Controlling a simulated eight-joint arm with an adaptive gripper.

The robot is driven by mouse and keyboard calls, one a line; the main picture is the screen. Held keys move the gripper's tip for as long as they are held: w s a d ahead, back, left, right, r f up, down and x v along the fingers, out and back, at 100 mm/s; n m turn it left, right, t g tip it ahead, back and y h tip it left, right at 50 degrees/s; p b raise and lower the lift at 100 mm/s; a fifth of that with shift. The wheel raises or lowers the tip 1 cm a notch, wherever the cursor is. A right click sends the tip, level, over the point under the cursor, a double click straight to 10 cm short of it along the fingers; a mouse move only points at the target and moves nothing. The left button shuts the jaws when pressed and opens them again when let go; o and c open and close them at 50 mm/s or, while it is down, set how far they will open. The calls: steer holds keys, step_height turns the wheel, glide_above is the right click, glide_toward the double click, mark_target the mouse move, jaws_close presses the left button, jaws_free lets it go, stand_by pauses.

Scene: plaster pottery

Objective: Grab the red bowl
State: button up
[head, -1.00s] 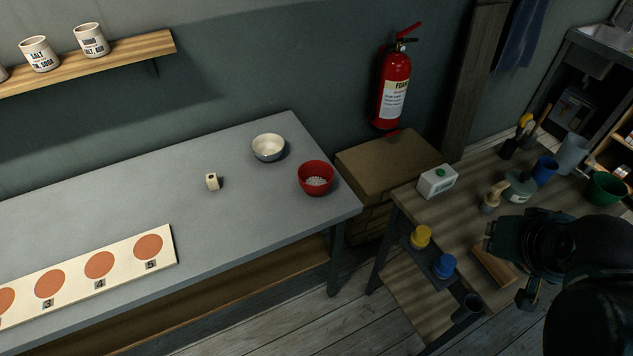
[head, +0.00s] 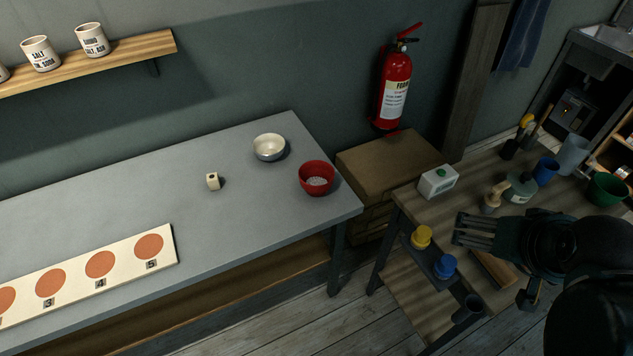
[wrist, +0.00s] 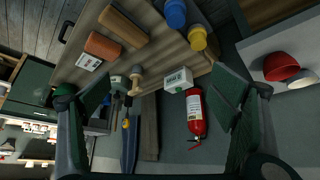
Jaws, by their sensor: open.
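The red bowl (head: 316,178) stands upright on the grey table near its right end, with pale pieces inside. In the wrist view the red bowl (wrist: 280,67) shows at the far right, outside the fingers. My gripper (head: 462,230) is open and empty, over the wooden side table, well to the right of the bowl and apart from it. In the wrist view its fingers (wrist: 168,108) are spread wide.
A white bowl (head: 268,148) stands behind the red bowl and a small pale block (head: 212,181) lies to its left. A board with numbered orange circles (head: 101,264) lies at the front. Yellow and blue jars (head: 421,237) and a white carton (head: 438,181) are near my gripper.

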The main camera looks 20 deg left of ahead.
steer(key=w+a+r+m+g+y+p, duration=0.1)
steer(key=w+a+r+m+g+p, duration=0.25)
steer(key=w+a, duration=0.6)
steer(key=m+g+p, duration=0.4)
steer(key=m+p, duration=0.3)
steer(key=p, duration=0.5)
glide_above(316, 165)
steer(key=s+d, duration=0.3)
steer(key=s, duration=0.2)
step_height(316, 165, down, 14)
steer(key=shift+w+a+f+h, duration=0.1)
steer(key=shift+a+f+h, duration=0.4)
steer(key=shift+a+f, duration=0.25)
steer(key=shift+f, duration=1.2)
